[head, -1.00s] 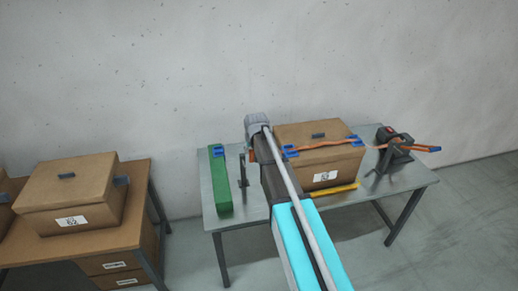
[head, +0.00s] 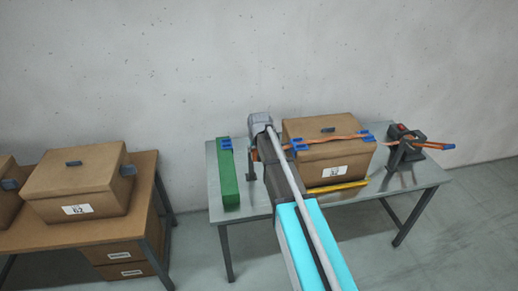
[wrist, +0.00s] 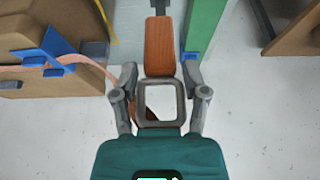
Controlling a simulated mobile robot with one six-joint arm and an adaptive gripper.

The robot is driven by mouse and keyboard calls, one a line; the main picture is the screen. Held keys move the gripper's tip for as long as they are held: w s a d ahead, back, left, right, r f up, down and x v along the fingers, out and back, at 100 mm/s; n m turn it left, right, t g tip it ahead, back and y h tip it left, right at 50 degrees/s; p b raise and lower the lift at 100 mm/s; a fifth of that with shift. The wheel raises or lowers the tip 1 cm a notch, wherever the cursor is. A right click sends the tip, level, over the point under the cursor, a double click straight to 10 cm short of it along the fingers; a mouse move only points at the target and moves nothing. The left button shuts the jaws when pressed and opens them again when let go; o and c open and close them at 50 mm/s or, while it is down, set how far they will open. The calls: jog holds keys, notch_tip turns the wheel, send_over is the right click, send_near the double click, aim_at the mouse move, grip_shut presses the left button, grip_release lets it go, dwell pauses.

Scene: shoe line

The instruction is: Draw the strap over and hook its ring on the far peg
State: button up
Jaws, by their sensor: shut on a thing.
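My gripper (wrist: 158,80) is shut on a grey square ring (wrist: 160,84), which sits between its two fingers in the wrist view. An orange tab (wrist: 159,45) lies just beyond the ring, in front of a dark post. The orange strap (head: 345,137) runs over the lid of a cardboard box (head: 340,175) through blue corner guards (head: 299,145); it also shows in the wrist view (wrist: 75,71). A dark upright peg (head: 251,172) stands left of the box, close to my arm. My arm hides the ring in the head view.
A green block (head: 229,180) with a blue piece on it lies at the table's left end. A dark stand (head: 402,150) holds the strap's right end. A yellow strip (head: 338,187) lies before the box. Another box (head: 78,185) sits on a brown desk at left.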

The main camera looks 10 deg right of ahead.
jog(key=shift+f+b, duration=7.45)
jog(key=shift+f, duration=0.25)
jog(key=w+f+b, duration=0.1)
jog(key=w, duration=1)
jog(key=shift+w+f, duration=0.15)
jog(key=shift+w, duration=0.05)
jog(key=o, duration=1.3)
jog(key=s+g, duration=0.1)
jog(key=s, duration=1.2)
jog(key=s+g, duration=0.2)
jog(key=s, duration=1.2)
jog(key=s+d+g, duration=0.1)
jog(key=s, duration=1.3)
jog(key=shift+d+f, duration=0.1)
jog(key=shift+f, duration=0.25)
